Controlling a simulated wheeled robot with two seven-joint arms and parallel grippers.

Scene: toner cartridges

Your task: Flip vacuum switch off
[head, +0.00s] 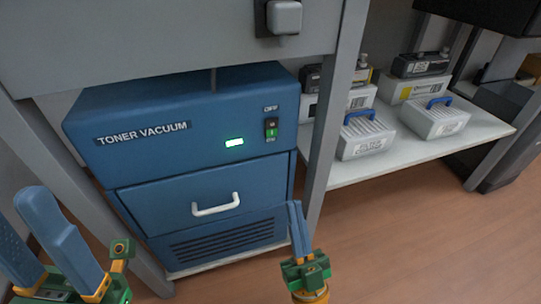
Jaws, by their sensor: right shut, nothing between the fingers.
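The blue toner vacuum (110,165) stands under a grey bench, with a white "TONER VACUUM" label. Its small black switch (271,128) is at the upper right of the front, between "OFF" above and "ON" below. The switch's lower part shows green. A green indicator light (234,142) glows left of it. My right gripper (294,204) is shut and empty, pointing up below the switch, in front of the vacuum's lower right edge, apart from the switch. My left gripper (22,200) is open and empty at the lower left, partly cut off by the frame.
A grey bench post (335,100) stands just right of the vacuum. A white shelf (420,157) holds filter boxes with blue handles (366,136) and toner cartridges. A drawer with a white handle (216,205) is below the switch. The wooden floor at the lower right is clear.

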